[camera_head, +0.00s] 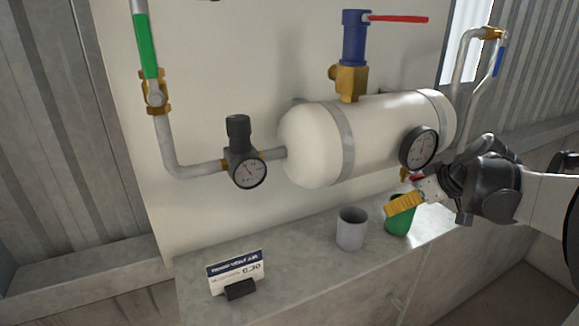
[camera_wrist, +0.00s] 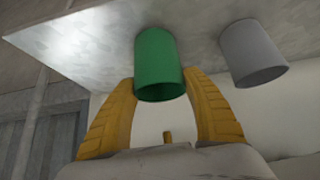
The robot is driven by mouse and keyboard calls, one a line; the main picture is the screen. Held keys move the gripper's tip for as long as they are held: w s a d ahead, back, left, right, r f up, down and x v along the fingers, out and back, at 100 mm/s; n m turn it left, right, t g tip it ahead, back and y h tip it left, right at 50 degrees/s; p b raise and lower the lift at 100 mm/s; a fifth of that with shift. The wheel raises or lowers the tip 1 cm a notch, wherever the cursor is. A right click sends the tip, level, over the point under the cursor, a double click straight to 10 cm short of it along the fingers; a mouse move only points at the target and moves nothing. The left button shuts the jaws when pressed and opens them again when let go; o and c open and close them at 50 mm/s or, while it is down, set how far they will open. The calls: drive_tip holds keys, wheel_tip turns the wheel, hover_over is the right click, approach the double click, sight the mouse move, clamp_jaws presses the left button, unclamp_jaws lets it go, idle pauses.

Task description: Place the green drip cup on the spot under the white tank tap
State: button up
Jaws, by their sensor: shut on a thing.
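The green drip cup (camera_head: 400,225) is on or just above the grey ledge, right of a grey cup; I cannot tell whether its base touches. My gripper (camera_head: 405,204) has its yellow fingers around it and is shut on it. In the wrist view the green cup (camera_wrist: 158,65) sits between the two yellow fingers (camera_wrist: 163,88). The white tank (camera_head: 385,135) lies horizontally above the ledge. Its small brass tap (camera_head: 405,174) with a red handle shows under the tank's right part, just above my gripper and partly hidden by it. The spot under the tap is not discernible.
The grey cup (camera_head: 351,229) stands close to the left of the green cup and also shows in the wrist view (camera_wrist: 253,52). A sign (camera_head: 236,272) stands on the ledge's left part. A gauge (camera_head: 419,148) juts from the tank close to my wrist. Ledge between sign and grey cup is clear.

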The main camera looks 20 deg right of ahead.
drive_tip(key=shift+w+a, duration=0.1)
drive_tip(key=shift+w, duration=0.75)
drive_tip(key=shift+w+f, duration=0.2)
drive_tip(key=shift+w, duration=0.1)
drive_tip(key=shift+s, duration=0.2)
drive_tip(key=shift+f, duration=0.15)
drive_tip(key=o, duration=1.3)
drive_tip(key=shift+w, duration=0.1)
drive_tip(key=shift+c, duration=0.2)
